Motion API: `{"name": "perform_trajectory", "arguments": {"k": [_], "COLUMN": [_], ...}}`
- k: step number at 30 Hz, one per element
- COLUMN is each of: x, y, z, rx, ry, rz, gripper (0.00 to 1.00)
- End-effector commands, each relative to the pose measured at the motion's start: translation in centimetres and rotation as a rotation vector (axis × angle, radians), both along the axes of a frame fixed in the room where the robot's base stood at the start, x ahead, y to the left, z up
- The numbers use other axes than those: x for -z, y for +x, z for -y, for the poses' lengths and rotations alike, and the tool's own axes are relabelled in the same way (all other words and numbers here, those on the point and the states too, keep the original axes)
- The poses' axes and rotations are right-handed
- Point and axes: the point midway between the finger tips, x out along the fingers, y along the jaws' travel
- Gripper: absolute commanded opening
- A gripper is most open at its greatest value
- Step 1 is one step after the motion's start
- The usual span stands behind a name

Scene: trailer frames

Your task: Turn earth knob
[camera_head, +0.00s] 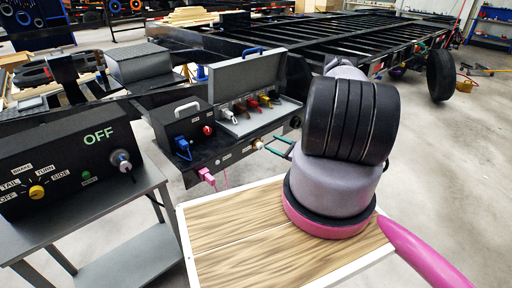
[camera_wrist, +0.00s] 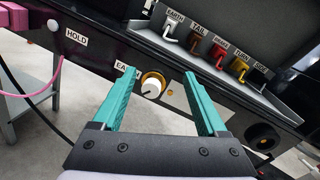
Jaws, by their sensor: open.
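The earth knob (camera_wrist: 152,87) is a white knob with a gold ring on the black panel face, beside a label partly hidden by a finger that reads "EA". In the head view the knob (camera_head: 257,144) sits at the panel's right part. My gripper (camera_wrist: 158,80) is open, its two teal fingers on either side of the knob in the wrist view, with the knob between them. I cannot tell whether the fingers touch it. In the head view the teal fingers (camera_head: 278,147) reach toward the knob from the right.
An open grey box (camera_head: 245,85) above holds several coloured connectors labelled earth, tail, brake, turn and side. A pink connector (camera_head: 206,175) is plugged in at the left. A control box (camera_head: 60,165) with a yellow knob stands on a grey table. A wood-topped surface (camera_head: 230,225) lies below my arm.

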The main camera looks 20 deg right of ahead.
Motion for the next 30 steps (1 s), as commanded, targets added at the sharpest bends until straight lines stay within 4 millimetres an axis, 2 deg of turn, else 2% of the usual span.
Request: {"name": "perform_trajectory", "arguments": {"k": [1, 3, 6, 10, 14, 24, 30], "x": [2.2, 4.1, 5.6, 6.2, 6.2, 6.1, 6.1], "y": [-1.1, -2.0, -2.8, -2.7, -1.1, 4.8, 6.7], "z": [0.4, 0.9, 1.4, 1.3, 0.6, -1.5, -2.1], "rx": [0.048, 0.098, 0.143, 0.157, 0.154, 0.153, 0.154], "ry": [0.016, 0.028, 0.035, 0.037, 0.035, 0.035, 0.036], "rz": [-0.011, -0.018, -0.023, -0.024, -0.023, -0.022, -0.024], "gripper": [0.75, 0.75, 0.75, 0.75, 0.75, 0.75, 0.75]}}
